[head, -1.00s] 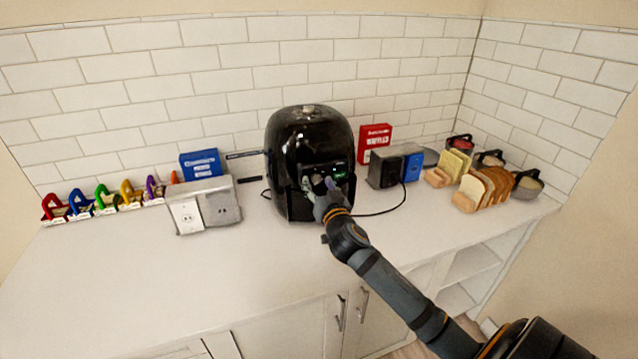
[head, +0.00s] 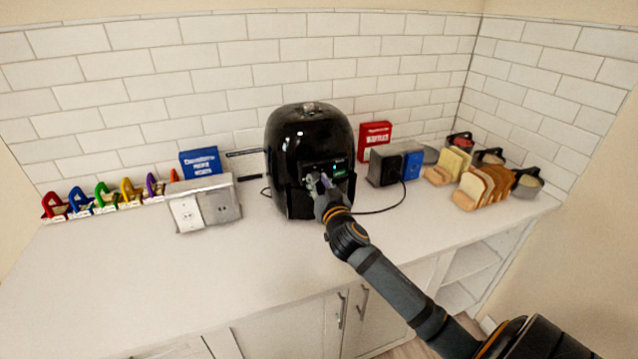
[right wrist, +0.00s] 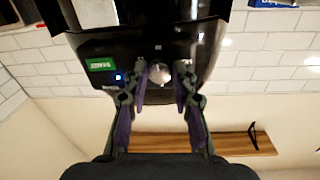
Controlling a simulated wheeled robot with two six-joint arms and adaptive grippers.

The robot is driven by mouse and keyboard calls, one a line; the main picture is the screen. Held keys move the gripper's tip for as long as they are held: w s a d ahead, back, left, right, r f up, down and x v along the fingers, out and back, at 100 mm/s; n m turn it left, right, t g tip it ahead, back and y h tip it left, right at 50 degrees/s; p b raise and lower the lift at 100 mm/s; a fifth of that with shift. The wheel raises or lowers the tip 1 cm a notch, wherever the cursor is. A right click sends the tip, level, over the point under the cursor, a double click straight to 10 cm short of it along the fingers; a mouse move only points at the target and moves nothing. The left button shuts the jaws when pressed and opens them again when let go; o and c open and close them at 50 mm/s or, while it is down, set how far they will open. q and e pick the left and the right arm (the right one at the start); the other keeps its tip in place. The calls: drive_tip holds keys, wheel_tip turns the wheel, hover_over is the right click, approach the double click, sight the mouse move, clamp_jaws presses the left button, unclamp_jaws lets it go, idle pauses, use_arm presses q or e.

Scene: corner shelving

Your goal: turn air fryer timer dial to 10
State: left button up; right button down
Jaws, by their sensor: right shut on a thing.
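The black air fryer (head: 300,130) stands upright on the counter against the tiled wall. Its front panel shows a small green display (head: 340,170), seen also in the right wrist view (right wrist: 101,64) beside a blue light. The silver round dial (right wrist: 159,72) sits between the fingers of my right gripper (right wrist: 161,82), which is shut on it. In the head view my right gripper (head: 324,188) is at the fryer's front and hides the dial. The dial's marks are too small to read. My left gripper is not in view.
A grey outlet box (head: 203,205) stands left of the fryer, with a blue box (head: 201,163) behind it. At right are a red box (head: 374,139), a toaster-like block (head: 387,170) with a cord, and sliced bread (head: 478,188). The front left counter (head: 130,270) is clear.

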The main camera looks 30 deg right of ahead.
drive_tip(key=n, duration=0.6)
drive_tip(key=n+t+p, duration=0.1)
drive_tip(key=n, duration=0.5)
drive_tip(key=shift+d, duration=0.15)
drive_tip(key=n+y+p, duration=0.1)
drive_tip(key=n+p, duration=0.1)
drive_tip(key=n, duration=0.3)
drive_tip(key=shift+r+n, duration=0.15)
drive_tip(key=shift+n, duration=0.15)
drive_tip(key=n+p, duration=0.2)
drive_tip(key=n, duration=0.2)
drive_tip(key=shift+n, duration=0.4)
drive_tip(key=shift+d+n+p, duration=0.1)
drive_tip(key=shift+n+p, duration=0.2)
drive_tip(key=shift+n, duration=0.3)
drive_tip(key=c, duration=1.1)
unclamp_jaws()
drive_tip(key=shift+o, duration=0.2)
